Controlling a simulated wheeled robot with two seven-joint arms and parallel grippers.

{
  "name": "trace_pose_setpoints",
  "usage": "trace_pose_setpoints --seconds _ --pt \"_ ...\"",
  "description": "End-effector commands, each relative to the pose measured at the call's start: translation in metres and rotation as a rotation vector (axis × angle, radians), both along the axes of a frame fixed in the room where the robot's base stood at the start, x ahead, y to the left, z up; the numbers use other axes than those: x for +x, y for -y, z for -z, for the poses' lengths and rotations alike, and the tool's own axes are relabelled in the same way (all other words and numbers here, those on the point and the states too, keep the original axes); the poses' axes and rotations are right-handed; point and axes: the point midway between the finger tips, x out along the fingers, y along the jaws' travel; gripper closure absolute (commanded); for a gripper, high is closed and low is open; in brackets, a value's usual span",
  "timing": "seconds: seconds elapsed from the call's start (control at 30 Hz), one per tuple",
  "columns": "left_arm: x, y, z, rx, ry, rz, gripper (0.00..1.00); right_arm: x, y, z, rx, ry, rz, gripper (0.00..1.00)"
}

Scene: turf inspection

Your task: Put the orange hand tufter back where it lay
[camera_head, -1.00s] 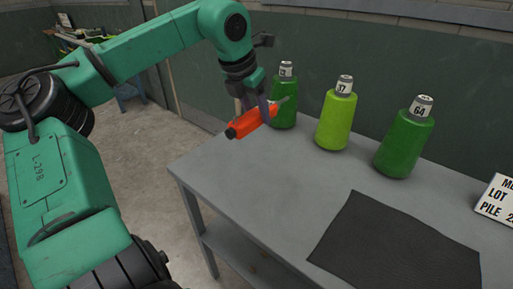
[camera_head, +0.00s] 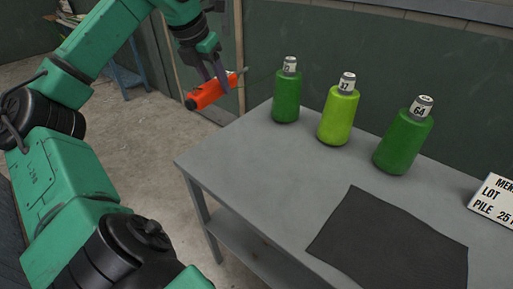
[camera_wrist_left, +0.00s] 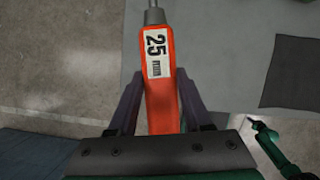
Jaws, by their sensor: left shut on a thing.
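The orange hand tufter (camera_head: 209,93) is held in the air off the far left edge of the grey table. My left gripper (camera_head: 216,80) is shut on it. In the left wrist view the tufter (camera_wrist_left: 161,92) lies between the two fingers (camera_wrist_left: 160,105), with a white label reading 25 and a metal shank pointing away. In that view concrete floor shows to its left and the table to its right. My right gripper is not clearly seen in the head view.
Three bottle-like green cones stand along the table's back: a dark green one (camera_head: 287,97), a lime one (camera_head: 338,116) and a green one marked 64 (camera_head: 402,142). A dark mat (camera_head: 395,240) lies in front. A lettered sign (camera_head: 495,198) stands at right. The table's left part (camera_head: 235,160) is bare.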

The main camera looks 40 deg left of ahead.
Motion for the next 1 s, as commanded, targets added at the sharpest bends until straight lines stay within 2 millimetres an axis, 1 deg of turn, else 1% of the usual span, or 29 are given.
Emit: trace_pose_setpoints --seconds 0.53,1.0 --pt "0.002 0.004 0.02 0.0 -0.001 0.01 1.0 0.0 -0.002 -0.009 0.003 0.0 0.001 1.0" --pt "0.006 0.009 0.027 0.003 0.0 0.02 1.0 0.0 -0.002 -0.012 0.003 0.0 0.001 1.0"
